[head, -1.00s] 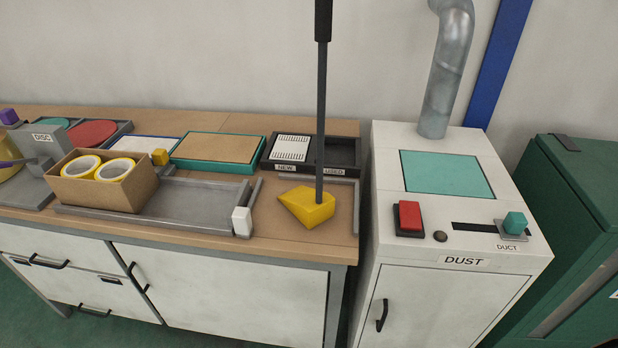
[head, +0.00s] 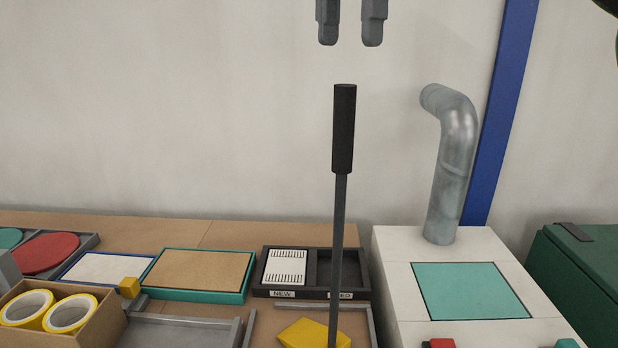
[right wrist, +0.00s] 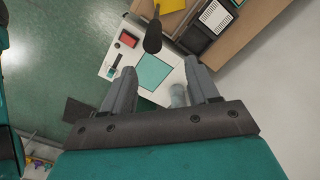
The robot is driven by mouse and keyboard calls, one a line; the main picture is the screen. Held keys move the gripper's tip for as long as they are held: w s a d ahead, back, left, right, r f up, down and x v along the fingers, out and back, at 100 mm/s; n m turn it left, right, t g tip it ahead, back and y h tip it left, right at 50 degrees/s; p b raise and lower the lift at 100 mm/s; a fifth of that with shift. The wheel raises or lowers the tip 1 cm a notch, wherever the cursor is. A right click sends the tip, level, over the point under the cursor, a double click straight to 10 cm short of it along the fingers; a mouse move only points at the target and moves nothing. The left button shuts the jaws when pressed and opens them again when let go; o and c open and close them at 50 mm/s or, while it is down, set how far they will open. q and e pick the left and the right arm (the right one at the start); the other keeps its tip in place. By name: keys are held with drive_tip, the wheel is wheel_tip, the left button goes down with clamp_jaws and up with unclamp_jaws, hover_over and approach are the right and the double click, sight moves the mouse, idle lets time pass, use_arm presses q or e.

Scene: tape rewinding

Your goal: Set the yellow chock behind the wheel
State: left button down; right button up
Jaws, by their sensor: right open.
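The yellow chock (head: 308,334) sits on the workbench inside a low grey frame, cut by the bottom edge of the head view. A dark rod rises upright from it to a thick black handle (head: 344,130). My right gripper (head: 350,42) is open and empty above the handle's top, with a gap between them. In the right wrist view the open fingers (right wrist: 160,95) point toward the black handle (right wrist: 152,36), and part of the yellow chock (right wrist: 170,6) shows at the top edge. My left gripper is not in view. No wheel shows.
A white dust cabinet (head: 395,275) with a metal duct pipe (head: 455,165) stands right of the bench. A cardboard box (head: 95,330) with yellow tape rolls, a tan board (head: 200,270) and a black NEW/USED tray (head: 310,252) lie left and behind. A green cabinet (head: 590,265) is far right.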

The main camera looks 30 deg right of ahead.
sight(345, 110)
drive_tip(key=shift+s+f, duration=0.25)
drive_tip(key=shift+f, duration=0.2)
drive_tip(key=shift+s+f, duration=0.2)
drive_tip(key=shift+f, duration=0.25)
wheel_tip(345, 110, down, 4)
drive_tip(key=shift+w+f, duration=0.1)
drive_tip(key=shift+f, duration=0.8)
drive_tip(key=f+b, duration=0.2)
drive_tip(key=a+f+b, duration=0.1)
drive_tip(key=shift+s+f, duration=0.25)
drive_tip(key=shift+f, duration=0.7)
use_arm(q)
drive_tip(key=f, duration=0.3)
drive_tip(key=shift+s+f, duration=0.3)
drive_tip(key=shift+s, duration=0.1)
